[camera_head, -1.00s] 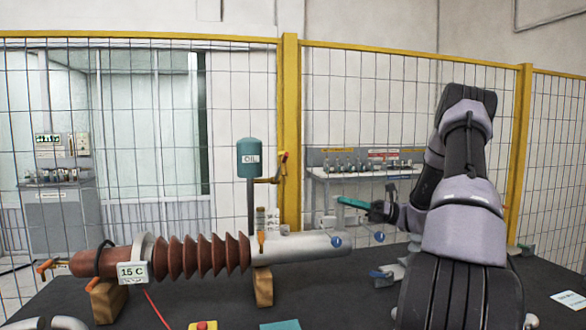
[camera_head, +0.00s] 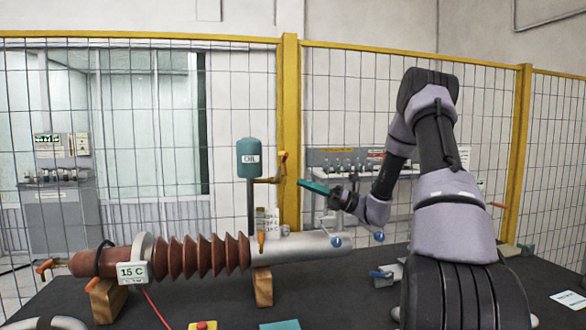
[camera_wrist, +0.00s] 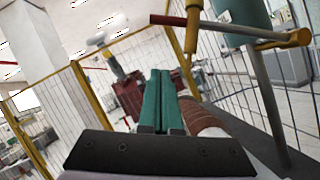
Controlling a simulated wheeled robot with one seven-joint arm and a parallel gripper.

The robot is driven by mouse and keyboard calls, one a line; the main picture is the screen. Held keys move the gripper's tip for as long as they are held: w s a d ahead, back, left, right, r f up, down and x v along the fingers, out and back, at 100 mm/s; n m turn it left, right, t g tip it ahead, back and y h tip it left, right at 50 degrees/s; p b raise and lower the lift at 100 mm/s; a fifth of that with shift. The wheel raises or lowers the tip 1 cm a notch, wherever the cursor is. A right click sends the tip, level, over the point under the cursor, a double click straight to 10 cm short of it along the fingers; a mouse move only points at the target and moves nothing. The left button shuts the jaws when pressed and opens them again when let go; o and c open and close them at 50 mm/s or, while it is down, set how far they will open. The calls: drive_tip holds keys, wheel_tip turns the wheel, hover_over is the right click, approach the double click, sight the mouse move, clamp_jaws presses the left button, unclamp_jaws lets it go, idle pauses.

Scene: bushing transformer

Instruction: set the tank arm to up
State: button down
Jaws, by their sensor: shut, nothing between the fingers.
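The teal oil tank (camera_head: 249,157) stands on a thin grey post behind the long brown bushing. A yellow arm (camera_head: 266,180) sticks out to the right from the post below the tank, with an orange-red lever (camera_head: 283,158) rising at its outer end. In the wrist view the tank (camera_wrist: 240,14) is at the upper right, with the yellow arm (camera_wrist: 285,42) beside it. My gripper (camera_head: 302,183) has long teal fingers, shut and empty, pointing left, just right of the arm in the picture. The fingers (camera_wrist: 157,78) lie together in the wrist view. I see no contact with the lever.
The ribbed brown bushing (camera_head: 203,257) lies on wooden blocks across the dark table, its grey end (camera_head: 300,246) below my gripper. Blue balls (camera_head: 336,240) are near that end. A yellow-framed mesh fence (camera_head: 290,110) stands behind. The air above the bushing is free.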

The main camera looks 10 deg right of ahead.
drive_tip(key=w+a+r, duration=0.3)
drive_tip(key=r, duration=0.2)
drive_tip(key=shift+a, duration=0.3)
drive_tip(key=shift+r, duration=0.1)
drive_tip(key=w+r+m+t+h, duration=0.2)
drive_tip(key=w+r+m, duration=0.5)
drive_tip(key=r, duration=0.3)
drive_tip(key=shift+w+r, duration=0.15)
drive_tip(key=shift+w, duration=0.4)
